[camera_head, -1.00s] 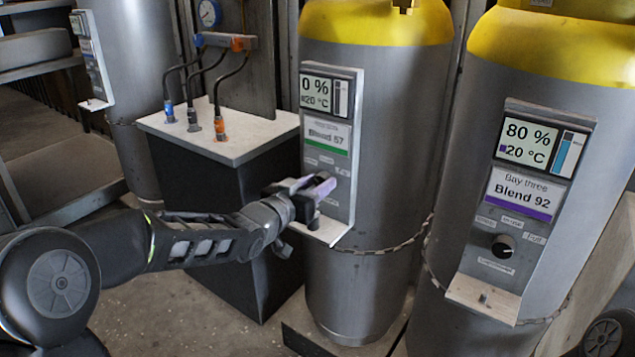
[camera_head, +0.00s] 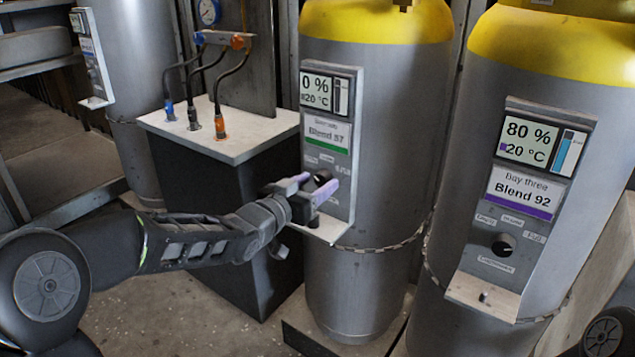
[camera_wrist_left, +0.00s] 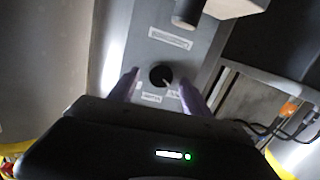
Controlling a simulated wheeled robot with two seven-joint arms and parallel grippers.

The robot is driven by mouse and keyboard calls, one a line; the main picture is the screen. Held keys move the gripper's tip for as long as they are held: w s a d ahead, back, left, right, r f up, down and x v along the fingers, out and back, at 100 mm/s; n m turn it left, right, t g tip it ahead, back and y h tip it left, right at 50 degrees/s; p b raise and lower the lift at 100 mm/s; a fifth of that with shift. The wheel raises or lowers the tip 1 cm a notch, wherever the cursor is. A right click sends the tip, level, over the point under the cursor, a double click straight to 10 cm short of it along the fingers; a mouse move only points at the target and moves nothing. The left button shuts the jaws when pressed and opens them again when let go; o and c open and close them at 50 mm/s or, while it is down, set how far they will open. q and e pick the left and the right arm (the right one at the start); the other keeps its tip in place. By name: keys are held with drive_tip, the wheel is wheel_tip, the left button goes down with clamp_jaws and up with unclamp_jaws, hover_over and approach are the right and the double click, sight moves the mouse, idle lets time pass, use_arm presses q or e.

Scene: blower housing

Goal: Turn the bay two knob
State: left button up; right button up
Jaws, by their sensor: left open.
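The bay two panel (camera_head: 341,190) is on the grey tank in the middle of the head view, with a display reading 0 % and a green-striped Blend 57 label. Its round black knob (camera_head: 322,177) shows partly between the fingers of my left gripper (camera_head: 319,188). In the left wrist view the black knob (camera_wrist_left: 160,76) lies between the two open purple-tinted fingers (camera_wrist_left: 159,79), with a visible gap on each side. A light mark shows on the knob's lower right edge. My right gripper is not in view.
A small white shelf (camera_head: 330,231) juts out below the panel, close under my gripper. The bay three panel (camera_head: 525,190) with its own knob is on the tank at right. A black cabinet with a white top (camera_head: 240,140) and hoses stands left of the bay two tank.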

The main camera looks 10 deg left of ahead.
use_arm(q)
drive_tip(key=v, duration=0.6)
drive_tip(key=shift+s+p, duration=0.35)
